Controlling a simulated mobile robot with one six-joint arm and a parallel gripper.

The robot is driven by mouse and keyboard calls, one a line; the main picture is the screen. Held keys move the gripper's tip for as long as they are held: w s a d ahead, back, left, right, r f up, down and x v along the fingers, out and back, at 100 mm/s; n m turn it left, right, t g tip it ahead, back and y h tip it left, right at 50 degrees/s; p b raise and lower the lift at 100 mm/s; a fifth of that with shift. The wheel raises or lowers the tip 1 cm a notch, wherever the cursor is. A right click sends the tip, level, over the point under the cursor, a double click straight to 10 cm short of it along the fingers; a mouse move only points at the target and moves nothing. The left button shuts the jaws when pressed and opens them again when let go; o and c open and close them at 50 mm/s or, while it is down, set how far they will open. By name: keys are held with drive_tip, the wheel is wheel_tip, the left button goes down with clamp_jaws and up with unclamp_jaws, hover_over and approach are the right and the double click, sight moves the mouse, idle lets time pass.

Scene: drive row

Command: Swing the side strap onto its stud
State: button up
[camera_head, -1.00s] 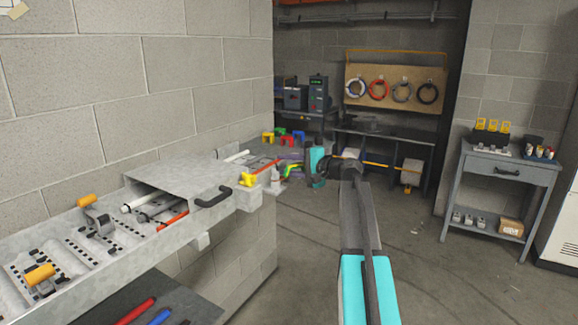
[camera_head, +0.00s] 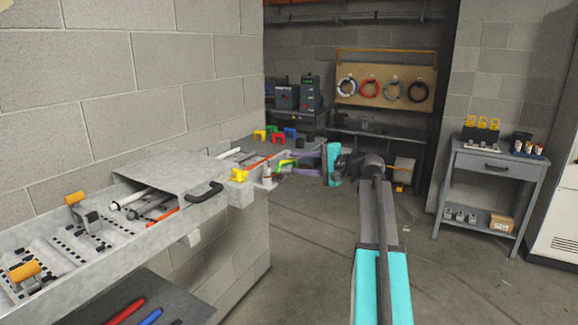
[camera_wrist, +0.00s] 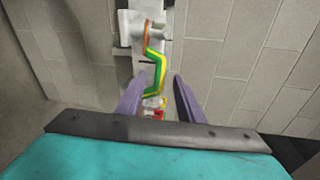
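A green-and-yellow strap (camera_wrist: 155,66) hangs in a bent shape in the wrist view, with an orange end at the top beside a pale fitting (camera_wrist: 128,30). It also shows small in the head view (camera_head: 285,166), at the end of the metal tray. My gripper (camera_wrist: 161,76) has two purple fingers spread apart. The strap appears between them in the picture; I cannot tell whether it lies between them in depth. In the head view my gripper (camera_head: 298,163) points left toward the tray's end. I cannot clearly make out the stud.
The metal tray (camera_head: 140,238) with a raised cover and black handle (camera_head: 205,191) runs along the block wall. A yellow clip (camera_head: 239,175) and a small white bottle (camera_head: 267,176) are near the strap. A grey side table (camera_head: 490,175) stands right. The floor between is clear.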

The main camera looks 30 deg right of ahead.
drive_tip(key=v, duration=0.4)
drive_tip(key=shift+s+d+r+b, duration=0.1)
drive_tip(key=shift+s+b, duration=0.15)
drive_tip(key=shift+b, duration=0.05)
